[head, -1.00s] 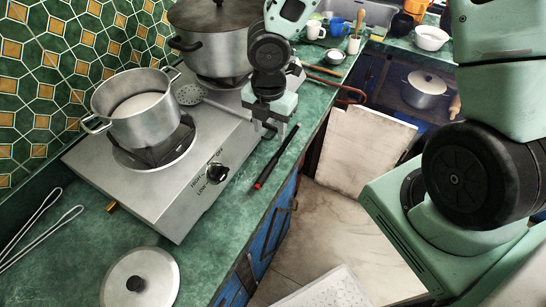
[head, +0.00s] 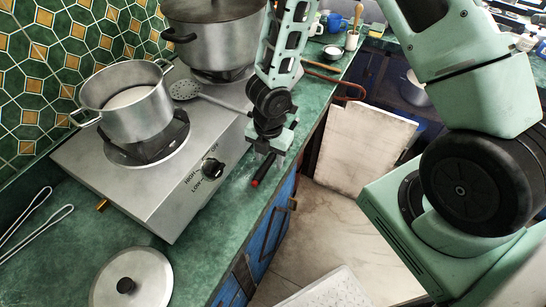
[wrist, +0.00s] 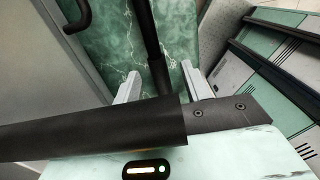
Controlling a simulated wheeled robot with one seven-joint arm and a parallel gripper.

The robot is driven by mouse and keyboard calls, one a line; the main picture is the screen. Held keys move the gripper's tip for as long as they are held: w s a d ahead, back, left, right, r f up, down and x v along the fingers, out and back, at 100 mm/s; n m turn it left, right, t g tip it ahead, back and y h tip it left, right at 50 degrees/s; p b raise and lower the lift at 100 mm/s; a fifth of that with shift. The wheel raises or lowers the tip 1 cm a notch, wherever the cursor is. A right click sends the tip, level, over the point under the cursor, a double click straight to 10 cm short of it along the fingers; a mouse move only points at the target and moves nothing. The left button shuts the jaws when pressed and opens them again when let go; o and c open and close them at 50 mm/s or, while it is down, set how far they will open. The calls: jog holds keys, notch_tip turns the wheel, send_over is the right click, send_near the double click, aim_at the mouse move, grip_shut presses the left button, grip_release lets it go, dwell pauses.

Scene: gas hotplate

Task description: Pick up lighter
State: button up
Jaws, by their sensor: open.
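The lighter (head: 264,168) is a thin black stick with a red end. It lies on the green counter beside the hotplate's right edge, and its far part is hidden under my gripper. My gripper (head: 271,150) points down over it. In the wrist view, my gripper (wrist: 160,82) is open, with a pale finger on each side of the black lighter stick (wrist: 153,42). Nothing is held. A thick dark bar with a riveted flat end (wrist: 115,125) crosses close to the camera and hides part of the stick; I cannot tell what it is.
The hotplate (head: 150,195) with its knob (head: 212,168) is just left, bearing a small pot (head: 135,115) and a large pot (head: 210,45). A skimmer (head: 185,90) reaches toward my gripper. A lid (head: 130,280) lies near. The counter edge drops off to the right.

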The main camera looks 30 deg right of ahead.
grip_shut()
jog(key=shift+r, duration=0.15)
